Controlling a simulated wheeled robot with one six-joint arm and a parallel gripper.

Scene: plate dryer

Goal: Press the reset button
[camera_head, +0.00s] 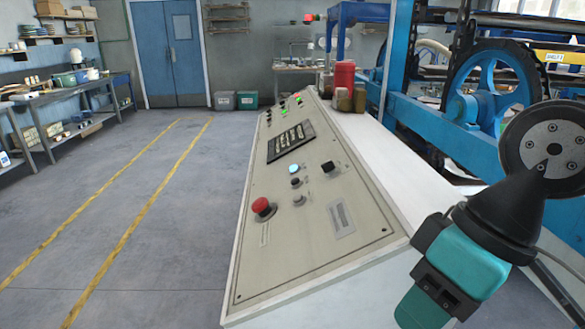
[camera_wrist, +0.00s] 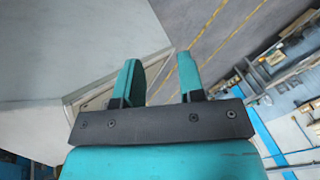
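The control panel (camera_head: 275,225) has a sloped beige face with several buttons. A red mushroom button (camera_head: 262,205) sits near its left edge. A lit pale-blue button (camera_head: 294,169) is above it, with a small dark button (camera_head: 295,182) and a grey knob (camera_head: 299,200) below that. A black switch (camera_head: 328,167) is to the right. I cannot read which one is marked reset. My gripper (camera_head: 424,306) is at the lower right, beside the panel's near right corner and apart from the buttons. In the wrist view, its two teal fingers (camera_wrist: 160,78) stand apart with nothing between them.
A dark display (camera_head: 291,142) and green-lit buttons (camera_head: 284,112) are farther up the panel. Red and brown containers (camera_head: 344,75) stand on the console top. A blue machine with a wheel (camera_head: 492,85) is at the right. The floor left of the panel is clear.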

